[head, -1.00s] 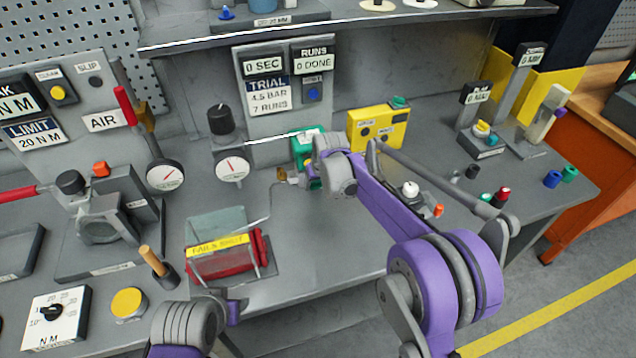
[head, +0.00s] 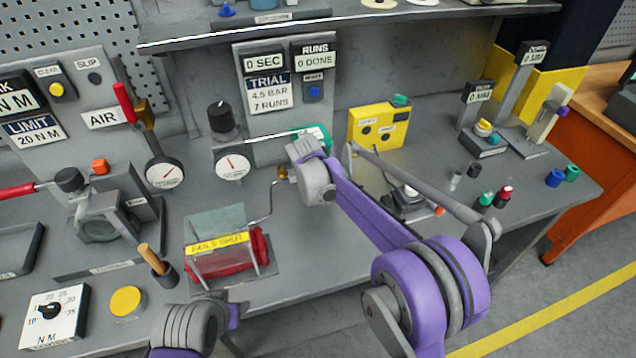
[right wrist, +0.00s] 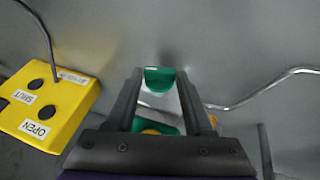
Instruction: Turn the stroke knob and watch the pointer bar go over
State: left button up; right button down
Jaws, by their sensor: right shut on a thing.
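A green part (right wrist: 160,78) sits between the fingers of my right gripper (right wrist: 160,88) in the right wrist view, and the fingers are shut on it. More green with a yellow spot (right wrist: 152,131) shows lower between the fingers. In the head view a green housing (head: 320,133) shows just behind my right wrist, which hides most of it and the gripper. I cannot make out the stroke knob or the pointer bar by name. My left arm comes in at the bottom; its fingers do not show.
A yellow box (head: 378,127) marked OPEN and SHUT stands right of the green housing. A bent metal tube (head: 268,207) and a round gauge (head: 232,167) are on its left. Several small caps lie on the right bench.

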pick_arm(q)
jog(key=shift+s+f+b, duration=0.25)
jog(key=shift+f+b, duration=0.1)
jog(key=shift+f, duration=0.15)
jog(key=shift+s+f+b, duration=0.2)
jog(key=shift+f+b, duration=0.1)
jog(key=shift+f, duration=0.2)
pick_arm(e)
jog(key=shift+s+a+f+n+t+h, duration=0.15)
jog(key=shift+a+n+t+h, duration=0.15)
jog(key=shift+h, duration=0.6)
jog(key=shift+a+f+n+t+h, duration=0.15)
jog(key=shift+t+h, duration=0.25)
jog(key=shift+h, duration=0.5)
jog(key=shift+c, duration=1.4)
grip_release()
jog(key=shift+r, duration=0.1)
pick_arm(q)
jog(key=shift+f, duration=0.2)
pick_arm(e)
jog(key=v, duration=1)
jog(key=shift+s+a+r, duration=0.2)
jog(key=shift+s+r, duration=0.05)
